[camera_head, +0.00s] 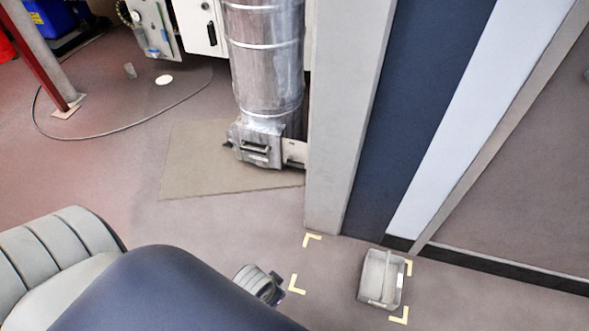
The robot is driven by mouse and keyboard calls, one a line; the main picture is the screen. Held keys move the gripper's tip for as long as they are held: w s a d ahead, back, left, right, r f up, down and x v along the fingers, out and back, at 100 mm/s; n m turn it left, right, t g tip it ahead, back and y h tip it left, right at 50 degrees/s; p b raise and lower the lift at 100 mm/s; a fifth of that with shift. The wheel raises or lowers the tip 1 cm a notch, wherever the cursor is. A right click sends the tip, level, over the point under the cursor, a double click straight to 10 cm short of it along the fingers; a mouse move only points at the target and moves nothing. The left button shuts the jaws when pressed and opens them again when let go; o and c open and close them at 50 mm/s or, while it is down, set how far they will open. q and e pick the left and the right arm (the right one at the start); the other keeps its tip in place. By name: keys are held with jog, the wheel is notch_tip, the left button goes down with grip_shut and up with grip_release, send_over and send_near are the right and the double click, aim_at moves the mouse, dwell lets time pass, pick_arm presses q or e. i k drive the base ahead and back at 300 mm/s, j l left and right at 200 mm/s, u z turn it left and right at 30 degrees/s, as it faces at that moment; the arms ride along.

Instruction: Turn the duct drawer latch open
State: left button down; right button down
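The metal duct (265,60) comes down in the upper middle of the head view. At its foot is a metal drawer box (262,140) with a handle (255,149) on its front face. A small dark piece, perhaps the latch (228,145), sticks out at the box's left side; its turn position is too small to tell. My arm fills the lower left, well apart from the drawer. A ribbed grey end part of mine, perhaps the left gripper (262,284), shows past the blue link; its fingers cannot be made out. My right gripper is out of view.
A grey tray with a handle (365,278) stands on the floor among yellow corner marks. A pale post (345,110) and dark blue panel rise right of the duct. A flat mat (190,165) lies under the drawer. A cable (110,138) curves over the floor at left.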

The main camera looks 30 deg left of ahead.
aim_at(229, 145)
jog(key=u, duration=1.55)
jog(key=i+j+z, duration=0.1)
jog(key=i+j, duration=0.15)
jog(key=i+j+z, duration=0.1)
jog(key=j, duration=0.35)
jog(key=i+j+z, duration=0.1)
jog(key=i+j, duration=0.4)
jog(key=j, duration=0.3)
jog(key=z, duration=0.05)
